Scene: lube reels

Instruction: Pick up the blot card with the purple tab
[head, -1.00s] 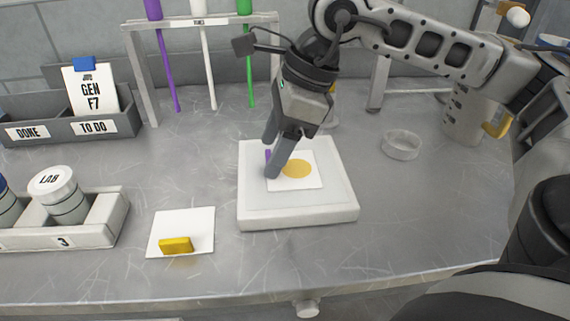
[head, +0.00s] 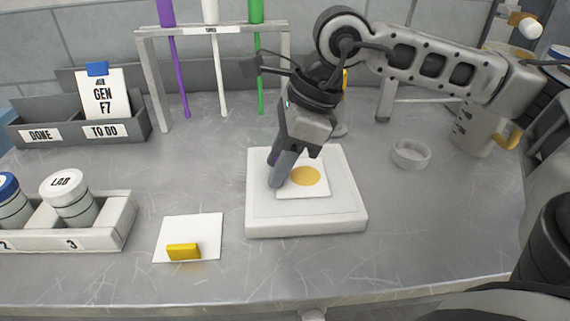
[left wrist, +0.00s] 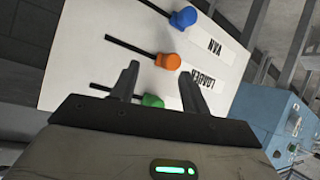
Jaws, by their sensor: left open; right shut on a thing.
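The blot card (head: 318,189) is a white square with a round amber stain, lying on a white square pad (head: 306,222) in the head view. Its purple tab (head: 272,157) barely shows, mostly hidden by my right gripper's fingers. My right gripper (head: 275,172) points down at the card's left edge and is shut on the tab side. I cannot tell whether the card is lifted off the pad. My left gripper (left wrist: 157,90) is open and empty in the left wrist view, away from the card.
A white card with a yellow tab (head: 184,252) lies to the left. A rack (head: 150,85) with purple, white and green sticks stands behind. A jar tray (head: 100,235), a grey file box (head: 75,130) and a shallow dish (head: 411,154) surround the pad. The left wrist view shows a panel with coloured knobs (left wrist: 166,61).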

